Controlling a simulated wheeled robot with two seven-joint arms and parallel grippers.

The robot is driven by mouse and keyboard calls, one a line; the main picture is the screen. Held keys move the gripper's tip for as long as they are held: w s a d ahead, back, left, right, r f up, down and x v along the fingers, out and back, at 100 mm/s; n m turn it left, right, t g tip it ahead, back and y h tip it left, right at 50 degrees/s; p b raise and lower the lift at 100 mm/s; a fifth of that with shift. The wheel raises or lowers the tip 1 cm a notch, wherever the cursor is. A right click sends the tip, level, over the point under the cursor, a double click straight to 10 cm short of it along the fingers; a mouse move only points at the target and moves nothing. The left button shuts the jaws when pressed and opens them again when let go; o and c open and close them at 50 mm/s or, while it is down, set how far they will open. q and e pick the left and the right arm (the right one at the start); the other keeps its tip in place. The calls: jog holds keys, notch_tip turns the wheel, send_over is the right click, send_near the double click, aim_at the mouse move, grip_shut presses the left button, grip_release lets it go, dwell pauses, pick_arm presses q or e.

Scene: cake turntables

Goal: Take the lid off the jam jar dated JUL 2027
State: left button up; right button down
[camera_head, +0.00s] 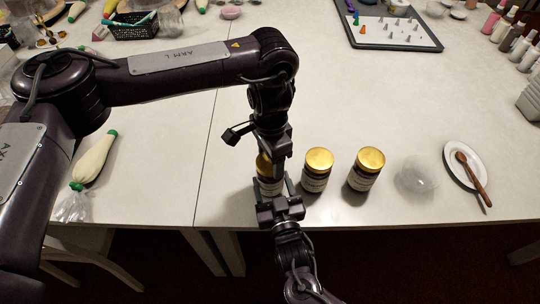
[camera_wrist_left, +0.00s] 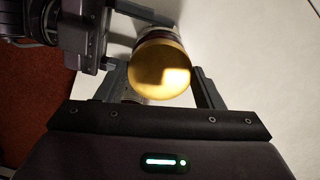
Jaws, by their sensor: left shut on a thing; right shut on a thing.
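Three jam jars with gold lids stand in a row near the table's front edge. The left jar (camera_head: 265,187) is mostly hidden by my grippers, and its gold lid (camera_wrist_left: 160,70) shows large in the left wrist view. My left gripper (camera_head: 274,160) comes from above and is shut on this lid, with one finger at each side. My right gripper (camera_head: 272,190) comes from the front and is shut on the same jar's body, below the lid. The middle jar (camera_head: 317,171) and right jar (camera_head: 366,170) stand free, upright and lidded. Their label dates are too small to read.
Right of the jars are a clear glass bowl (camera_head: 417,176) and a white oval plate (camera_head: 457,150) with a wooden spoon (camera_head: 470,178). A piping bag (camera_head: 95,160) lies at the left. A tray (camera_head: 372,43) with nozzles is at the back. The table's middle is clear.

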pick_arm(q)
jog(key=shift+r, duration=0.2)
jog(key=shift+r, duration=0.9)
jog(key=shift+r, duration=2)
pick_arm(e)
jog(key=shift+c, duration=1.4)
grip_release()
pick_arm(q)
jog(key=shift+f+b, duration=0.7)
jog(key=shift+b, duration=0.05)
pick_arm(e)
jog(key=v, duration=1.2)
